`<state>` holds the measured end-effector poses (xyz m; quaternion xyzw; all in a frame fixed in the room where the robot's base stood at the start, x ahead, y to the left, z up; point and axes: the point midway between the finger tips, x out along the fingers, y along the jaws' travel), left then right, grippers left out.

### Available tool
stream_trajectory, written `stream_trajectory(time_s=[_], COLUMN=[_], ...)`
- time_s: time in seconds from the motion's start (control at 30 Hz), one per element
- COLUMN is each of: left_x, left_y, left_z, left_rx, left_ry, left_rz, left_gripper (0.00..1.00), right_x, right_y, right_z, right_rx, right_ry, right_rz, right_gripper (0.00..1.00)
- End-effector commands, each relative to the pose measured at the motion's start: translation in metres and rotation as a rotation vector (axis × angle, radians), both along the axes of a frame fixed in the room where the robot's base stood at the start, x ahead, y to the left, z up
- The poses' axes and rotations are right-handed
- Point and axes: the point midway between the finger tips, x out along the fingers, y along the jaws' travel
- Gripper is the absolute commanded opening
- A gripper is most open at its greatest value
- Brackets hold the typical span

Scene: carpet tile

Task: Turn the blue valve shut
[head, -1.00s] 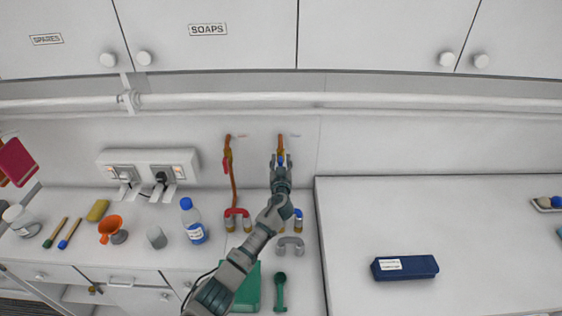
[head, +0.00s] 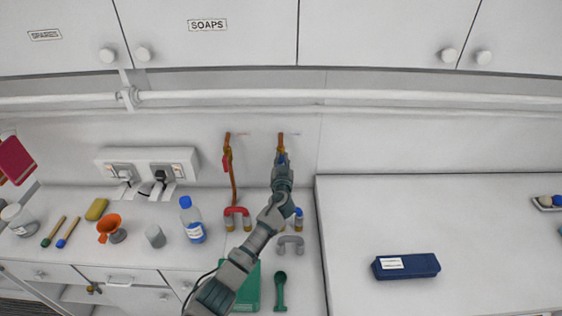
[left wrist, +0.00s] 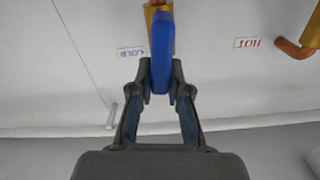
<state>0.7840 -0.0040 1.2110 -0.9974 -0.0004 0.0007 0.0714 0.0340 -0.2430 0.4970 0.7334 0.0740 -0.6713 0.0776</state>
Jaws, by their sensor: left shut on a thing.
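The blue valve handle (left wrist: 161,50) sits on a brass valve body beside the "COLD" label (left wrist: 131,53) in the left wrist view. My left gripper (left wrist: 160,92) is shut on the handle, one finger on each side of it. In the head view my left gripper (head: 281,164) is raised to the back wall at the right-hand copper pipe (head: 281,139). It hides most of the blue handle there. My right gripper is not in view.
A second copper pipe with a red-handled valve (head: 227,160) is left of my gripper, on the "HOT" side. A blue-capped bottle (head: 192,222) and a socket box (head: 148,163) are further left.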

Motion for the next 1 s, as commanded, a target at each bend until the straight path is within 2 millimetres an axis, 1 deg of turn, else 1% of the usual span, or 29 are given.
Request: stream_trajectory(time_s=[0.03, 0.1, 0.4, 0.7, 1.0], left_x=[0.000, 0.000, 0.000, 0.000, -0.001], left_y=[-0.002, -0.004, -0.012, -0.019, -0.024], left_z=[-0.002, -0.002, -0.005, -0.009, -0.015], left_rx=[0.032, 0.089, 0.371, 0.658, 0.944], left_ry=[-0.003, -0.002, -0.002, -0.001, -0.002], left_rz=[-0.002, -0.004, -0.004, -0.005, -0.006], left_gripper=[0.00, 0.00, 0.00, 0.00, 0.00], right_x=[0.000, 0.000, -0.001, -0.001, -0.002], right_y=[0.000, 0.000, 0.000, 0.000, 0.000], right_z=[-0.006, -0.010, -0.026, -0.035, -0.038], right_rx=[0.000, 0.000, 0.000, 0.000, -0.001], right_ry=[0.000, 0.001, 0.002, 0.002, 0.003], right_rz=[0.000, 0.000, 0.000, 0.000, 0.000], right_gripper=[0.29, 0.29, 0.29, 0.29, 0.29])
